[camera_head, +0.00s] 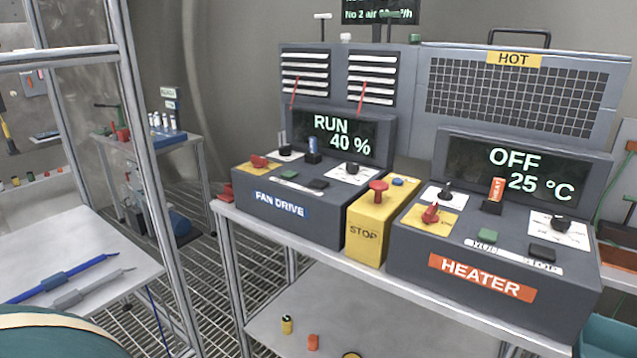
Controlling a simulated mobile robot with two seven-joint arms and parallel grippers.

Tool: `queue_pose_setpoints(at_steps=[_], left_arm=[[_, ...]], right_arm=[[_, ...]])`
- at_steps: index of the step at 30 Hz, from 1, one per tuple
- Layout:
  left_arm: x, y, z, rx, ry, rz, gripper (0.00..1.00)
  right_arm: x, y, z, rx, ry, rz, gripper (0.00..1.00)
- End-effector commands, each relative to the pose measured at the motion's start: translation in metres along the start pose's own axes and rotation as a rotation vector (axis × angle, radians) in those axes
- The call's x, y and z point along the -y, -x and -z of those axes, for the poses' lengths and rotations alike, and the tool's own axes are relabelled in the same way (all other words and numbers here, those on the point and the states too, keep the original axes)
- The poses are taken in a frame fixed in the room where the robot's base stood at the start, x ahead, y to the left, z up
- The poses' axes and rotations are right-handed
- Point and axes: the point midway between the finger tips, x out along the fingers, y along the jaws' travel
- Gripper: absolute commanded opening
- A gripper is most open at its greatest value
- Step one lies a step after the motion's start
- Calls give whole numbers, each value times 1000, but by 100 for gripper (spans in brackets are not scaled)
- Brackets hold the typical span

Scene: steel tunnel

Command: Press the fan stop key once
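The fan drive console (300,208) stands on the left end of the steel bench, and its display (338,136) reads RUN 40 %. On its sloped top are a green key (291,174) and a dark key (318,184) side by side, with a white label strip below them. The strip's lettering is too small to read; the dark key sits where the heater's STOP key sits. A black knob (352,169) on a white dial plate and a red switch (259,162) on a yellow plate flank the keys. Neither of my grippers is in view.
A yellow STOP box (368,226) with a red mushroom button (378,188) stands right of the fan console. Beyond it is the heater console (490,262), reading OFF 25 °C. A metal frame post (150,170) rises left of the bench.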

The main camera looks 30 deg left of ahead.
Motion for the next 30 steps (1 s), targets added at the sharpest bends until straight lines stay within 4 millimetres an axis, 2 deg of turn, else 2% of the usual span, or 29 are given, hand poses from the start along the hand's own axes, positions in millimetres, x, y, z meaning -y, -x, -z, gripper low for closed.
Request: queue_pose_setpoints(at_steps=[1, 10, 30], left_arm=[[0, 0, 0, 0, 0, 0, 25], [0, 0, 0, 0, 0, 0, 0], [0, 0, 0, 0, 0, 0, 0]], right_arm=[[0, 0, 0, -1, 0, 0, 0], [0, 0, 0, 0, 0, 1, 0], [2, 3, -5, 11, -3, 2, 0]])
